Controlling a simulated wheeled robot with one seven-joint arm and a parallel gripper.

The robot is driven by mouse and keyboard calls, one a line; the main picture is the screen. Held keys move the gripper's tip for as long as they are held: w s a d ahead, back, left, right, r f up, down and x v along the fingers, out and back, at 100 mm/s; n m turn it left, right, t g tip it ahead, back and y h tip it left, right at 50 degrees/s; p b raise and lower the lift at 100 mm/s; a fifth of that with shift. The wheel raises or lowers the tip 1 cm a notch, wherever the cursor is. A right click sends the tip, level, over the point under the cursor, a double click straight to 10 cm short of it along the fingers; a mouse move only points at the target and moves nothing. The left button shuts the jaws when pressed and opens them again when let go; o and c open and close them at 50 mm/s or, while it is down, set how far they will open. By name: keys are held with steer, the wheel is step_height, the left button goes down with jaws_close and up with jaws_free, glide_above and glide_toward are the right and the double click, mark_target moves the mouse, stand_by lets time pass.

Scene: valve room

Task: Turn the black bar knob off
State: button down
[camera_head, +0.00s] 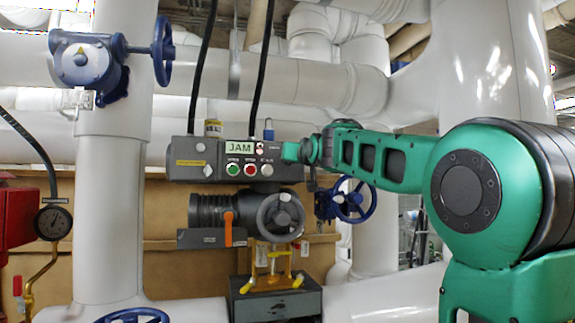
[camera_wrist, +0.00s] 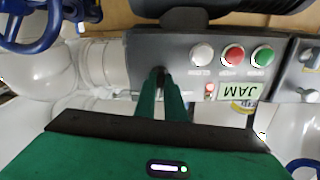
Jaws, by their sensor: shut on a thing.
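A grey control box (camera_head: 188,172) with a "JAM" label hangs in the middle of the head view. The wrist view shows the box (camera_wrist: 184,93) upside down. My green gripper (camera_head: 288,152) reaches in from the right to the box's upper right front. In the wrist view my gripper's two green fingers (camera_wrist: 160,78) are close together against the box face, shut on the black bar knob. Only a dark sliver of the knob shows between the fingertips. Its angle cannot be told, and the fingers hide it in the head view.
Green (camera_head: 232,169), red (camera_head: 250,169) and white (camera_head: 266,169) buttons sit in a row just below my fingertips. A grey handwheel (camera_head: 280,217) and an orange lever (camera_head: 228,228) are lower down. A blue handwheel (camera_head: 354,200) stands below my arm. White pipes surround the box.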

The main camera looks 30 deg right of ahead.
steer(key=shift+n, duration=0.7)
steer(key=shift+a, duration=0.1)
steer(key=c, duration=1.8)
jaws_free()
steer(key=shift+c, duration=0.2)
steer(key=v, duration=1)
steer(key=shift+s, duration=0.3)
